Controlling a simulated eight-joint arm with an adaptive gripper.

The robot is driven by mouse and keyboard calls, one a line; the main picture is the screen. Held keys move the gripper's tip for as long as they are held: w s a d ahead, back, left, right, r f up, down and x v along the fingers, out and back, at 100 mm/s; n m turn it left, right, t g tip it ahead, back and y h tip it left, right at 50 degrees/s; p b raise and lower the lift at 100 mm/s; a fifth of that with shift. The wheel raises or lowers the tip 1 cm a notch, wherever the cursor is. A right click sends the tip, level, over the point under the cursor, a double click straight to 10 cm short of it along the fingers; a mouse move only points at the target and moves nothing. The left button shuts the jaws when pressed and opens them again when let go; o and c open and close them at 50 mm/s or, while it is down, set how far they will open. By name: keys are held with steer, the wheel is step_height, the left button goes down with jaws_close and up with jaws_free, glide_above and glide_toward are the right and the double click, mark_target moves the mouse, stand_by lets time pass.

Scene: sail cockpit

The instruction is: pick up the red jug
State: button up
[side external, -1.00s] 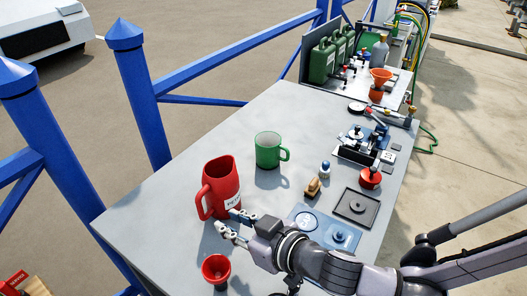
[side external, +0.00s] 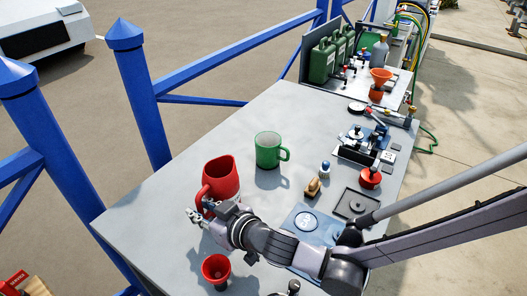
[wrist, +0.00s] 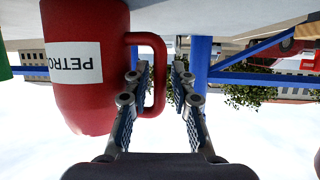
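The red jug (side external: 222,178) stands upright on the grey table, with its handle toward the lower left. In the wrist view the jug (wrist: 85,70) appears upside down, with a white "PETRO" label and its handle (wrist: 160,75) at right. My gripper (side external: 198,226) is at the near side of the jug, partly covering its lower part. In the wrist view my gripper (wrist: 160,88) is open. The handle's outer bar appears between its two fingers, with the left finger overlapping the handle opening. I cannot tell whether either finger touches it.
A small red funnel-like cup (side external: 216,270) stands close to my gripper, nearer the camera. A green mug (side external: 268,150) is behind the jug to the right. A brown-handled item (side external: 313,187) and a blue mat (side external: 305,222) lie to the right. The table's left side is clear.

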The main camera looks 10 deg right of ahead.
steer(key=shift+w+a+f, duration=0.15)
steer(key=shift+w+a, duration=0.05)
steer(key=shift+w, duration=0.1)
jaws_close()
steer(key=shift+r, duration=0.2)
steer(key=shift+r, duration=1.4)
steer(key=w+d+r, duration=0.3)
steer(key=d+r, duration=0.4)
steer(key=d, duration=0.4)
steer(key=shift+w+r, duration=0.2)
steer(key=shift+r, duration=0.2)
stand_by(0.5)
